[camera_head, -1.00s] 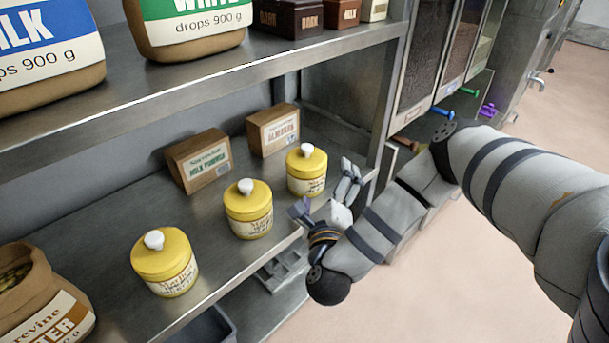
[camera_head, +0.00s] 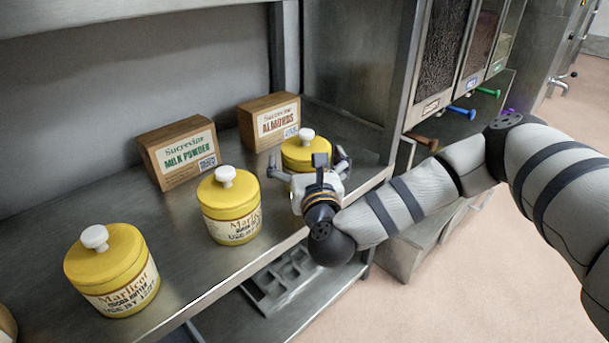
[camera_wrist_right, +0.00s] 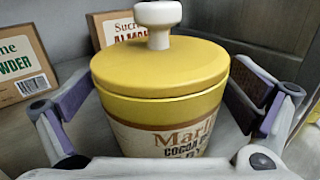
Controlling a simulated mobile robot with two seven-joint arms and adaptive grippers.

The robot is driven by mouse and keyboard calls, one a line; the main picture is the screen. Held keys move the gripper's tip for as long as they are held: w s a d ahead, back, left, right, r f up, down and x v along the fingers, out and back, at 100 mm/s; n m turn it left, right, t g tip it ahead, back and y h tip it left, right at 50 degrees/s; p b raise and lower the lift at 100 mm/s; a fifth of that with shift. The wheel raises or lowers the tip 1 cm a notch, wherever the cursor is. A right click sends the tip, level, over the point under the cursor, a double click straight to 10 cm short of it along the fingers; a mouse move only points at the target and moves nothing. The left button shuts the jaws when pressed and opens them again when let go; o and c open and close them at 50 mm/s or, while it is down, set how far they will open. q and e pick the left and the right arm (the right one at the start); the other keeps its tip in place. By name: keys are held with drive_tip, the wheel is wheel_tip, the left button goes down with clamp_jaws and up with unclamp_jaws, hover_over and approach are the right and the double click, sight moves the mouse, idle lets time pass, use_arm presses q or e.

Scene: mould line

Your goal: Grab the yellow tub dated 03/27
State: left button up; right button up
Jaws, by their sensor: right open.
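Three yellow tubs with white knobs stand along the shelf: a left tub (camera_head: 110,262), a middle tub (camera_head: 230,200) and a right tub (camera_head: 305,150). Their labels read Marlicot; a use-by line shows on the left and middle ones, but I cannot read the dates surely. My right gripper (camera_head: 308,170) is open at the right tub, one finger on each side. In the right wrist view this tub (camera_wrist_right: 165,85) sits between the open fingers (camera_wrist_right: 165,105), with gaps beside its lid. Its lower label, where a date might be, is hidden. My left gripper is not in view.
A milk powder box (camera_head: 178,152) and an almonds box (camera_head: 269,122) stand behind the tubs. The metal shelf (camera_head: 185,275) has an open front edge. A grey side panel (camera_head: 355,75) and dispensers with coloured handles (camera_head: 461,112) are to the right.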

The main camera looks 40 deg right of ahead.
drive_tip(key=shift+w+d, duration=0.1)
drive_tip(key=shift+w, duration=0.05)
drive_tip(key=shift+r, duration=0.1)
drive_tip(key=c, duration=1.5)
